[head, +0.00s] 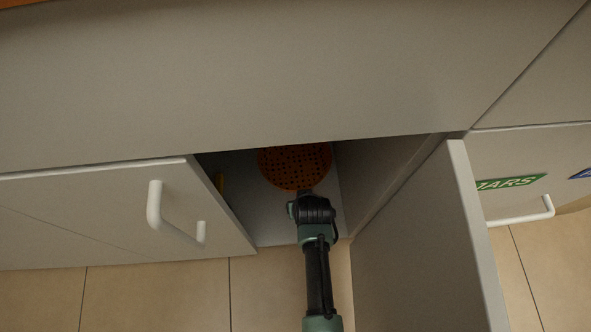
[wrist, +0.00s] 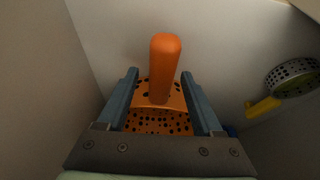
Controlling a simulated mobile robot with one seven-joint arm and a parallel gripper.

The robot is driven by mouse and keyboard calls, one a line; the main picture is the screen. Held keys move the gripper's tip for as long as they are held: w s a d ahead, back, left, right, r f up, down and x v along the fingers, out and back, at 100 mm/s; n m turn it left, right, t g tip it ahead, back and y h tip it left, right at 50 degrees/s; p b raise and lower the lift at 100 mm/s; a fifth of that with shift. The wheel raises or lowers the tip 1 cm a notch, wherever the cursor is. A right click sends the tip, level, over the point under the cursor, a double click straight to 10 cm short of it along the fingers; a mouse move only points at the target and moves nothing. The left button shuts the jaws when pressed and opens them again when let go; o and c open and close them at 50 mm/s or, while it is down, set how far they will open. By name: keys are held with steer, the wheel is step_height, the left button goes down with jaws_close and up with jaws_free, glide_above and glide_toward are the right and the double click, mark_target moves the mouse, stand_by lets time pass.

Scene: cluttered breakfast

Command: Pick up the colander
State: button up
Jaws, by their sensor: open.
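The colander (head: 296,165) is orange with many dark holes and sits inside the open cabinet in the head view. In the wrist view its perforated bowl (wrist: 158,122) lies between and beyond my fingers, and an orange handle (wrist: 165,68) sticks out past them. My gripper (wrist: 160,85) is open, with one blue-grey finger on each side of the colander. I cannot tell whether either finger touches it. In the head view my arm reaches into the cabinet and its wrist (head: 312,210) is at the colander's near edge; the fingertips are hidden there.
Cabinet walls stand close on both sides. The open door (head: 430,240) is right of my arm, and a front with a white handle (head: 168,215) is left. A grey perforated strainer (wrist: 292,78) with a yellow handle (wrist: 262,107) is at the right in the wrist view.

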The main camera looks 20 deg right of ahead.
steer(key=shift+w+f, duration=0.25)
steer(key=shift+f, duration=0.45)
steer(key=shift+r, duration=0.1)
jaws_close()
